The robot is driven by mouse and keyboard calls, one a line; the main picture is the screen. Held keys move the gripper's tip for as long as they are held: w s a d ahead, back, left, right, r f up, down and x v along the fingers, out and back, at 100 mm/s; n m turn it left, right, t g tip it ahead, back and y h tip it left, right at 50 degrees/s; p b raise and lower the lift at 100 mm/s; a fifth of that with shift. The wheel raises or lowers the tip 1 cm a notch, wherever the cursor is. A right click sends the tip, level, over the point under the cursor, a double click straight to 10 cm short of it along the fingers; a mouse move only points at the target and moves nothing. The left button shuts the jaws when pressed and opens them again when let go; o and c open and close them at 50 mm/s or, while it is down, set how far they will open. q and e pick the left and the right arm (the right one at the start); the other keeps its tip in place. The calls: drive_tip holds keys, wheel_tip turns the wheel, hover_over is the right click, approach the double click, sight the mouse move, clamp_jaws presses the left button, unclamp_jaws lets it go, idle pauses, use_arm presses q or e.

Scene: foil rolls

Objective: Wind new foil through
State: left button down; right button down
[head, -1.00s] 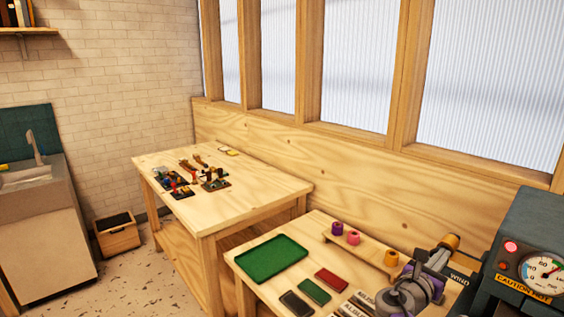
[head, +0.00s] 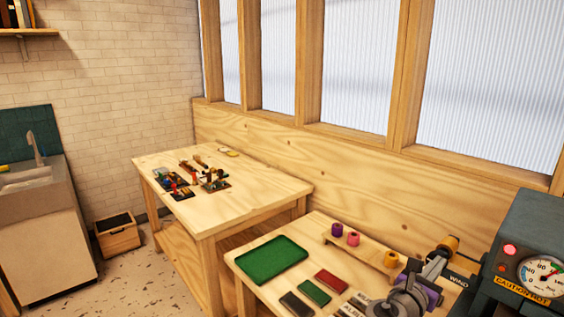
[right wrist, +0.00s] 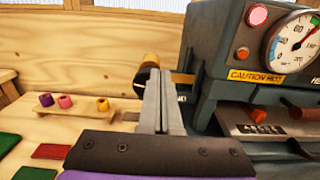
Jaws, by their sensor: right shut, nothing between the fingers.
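Three small foil rolls stand on a wooden rack: purple (head: 337,230), pink (head: 353,238) and orange-gold (head: 391,258). A dark machine (head: 535,245) with a gauge, a red light and a caution label stands at the right. A gold-orange cylinder (head: 450,242) with a dark end sits beside it, near the lettering "WIND"; it shows in the right wrist view (right wrist: 150,68) just behind my fingertips. My right gripper (head: 440,262) is shut and empty in front of that cylinder; I cannot tell whether they touch. My left gripper is not in view.
A green tray (head: 273,260) and red, green and dark flat blocks (head: 331,282) lie on the near bench, with metal-looking type pieces (head: 350,309) beside my right arm. Another table (head: 215,200) holds several small items. A sink (head: 28,178) and wooden crate (head: 118,233) are at left.

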drive_tip(key=v, duration=0.2)
drive_tip(key=shift+s+a, duration=0.15)
drive_tip(key=shift+a, duration=0.1)
drive_tip(key=shift+f, duration=0.1)
drive_tip(key=w+a+f+n+b, duration=0.1)
drive_tip(key=w+a+n+b, duration=0.2)
drive_tip(key=n+b, duration=0.35)
drive_tip(key=x, duration=0.6)
drive_tip(key=shift+w+b, duration=0.25)
drive_tip(key=shift+b, duration=0.2)
drive_tip(key=shift+s+d+f+m, duration=0.15)
drive_tip(key=shift+s+d+m, duration=0.05)
drive_tip(key=shift+m, duration=0.05)
idle(0.3)
